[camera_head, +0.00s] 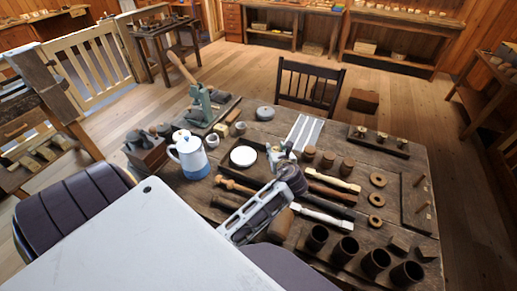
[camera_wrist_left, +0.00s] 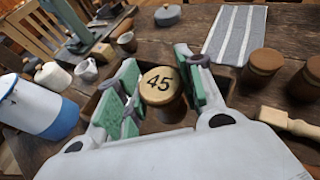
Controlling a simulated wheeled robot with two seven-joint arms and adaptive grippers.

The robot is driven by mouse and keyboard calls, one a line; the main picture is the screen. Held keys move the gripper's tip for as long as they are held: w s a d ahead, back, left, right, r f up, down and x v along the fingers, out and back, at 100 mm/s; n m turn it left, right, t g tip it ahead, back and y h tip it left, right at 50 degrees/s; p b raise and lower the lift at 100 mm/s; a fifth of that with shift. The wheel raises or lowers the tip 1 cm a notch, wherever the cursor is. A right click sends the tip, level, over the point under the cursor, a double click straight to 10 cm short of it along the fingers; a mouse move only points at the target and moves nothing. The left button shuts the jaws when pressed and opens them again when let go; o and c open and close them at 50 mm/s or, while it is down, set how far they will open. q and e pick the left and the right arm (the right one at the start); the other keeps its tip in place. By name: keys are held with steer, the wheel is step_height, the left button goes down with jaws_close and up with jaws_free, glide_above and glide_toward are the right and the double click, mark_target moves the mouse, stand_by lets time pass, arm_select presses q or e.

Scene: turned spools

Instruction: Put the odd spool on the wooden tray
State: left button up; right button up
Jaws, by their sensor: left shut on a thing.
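My left gripper (camera_head: 280,156) is over the middle of the workbench. The gripper hides this spool in the head view. Whether the held spool touches anything below is unclear. My right gripper is out of view.
A blue-and-white jug (camera_head: 189,155) stands at the left. A striped cloth (camera_head: 305,132) lies behind the gripper. Turned wooden pieces (camera_head: 333,181), rings (camera_head: 377,180) and several dark cups (camera_head: 375,262) crowd the right and front. A chair (camera_head: 308,85) stands behind the bench.

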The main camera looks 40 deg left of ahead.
arm_select(q)
steer(key=shift+f+b, duration=0.4)
steer(key=shift+f, duration=2.8)
steer(key=shift+f, duration=1.85)
steer(key=o, duration=0.9)
steer(key=shift+f, duration=0.1)
steer(key=shift+o, duration=0.2)
steer(key=shift+d, duration=0.1)
steer(key=v, duration=1.2)
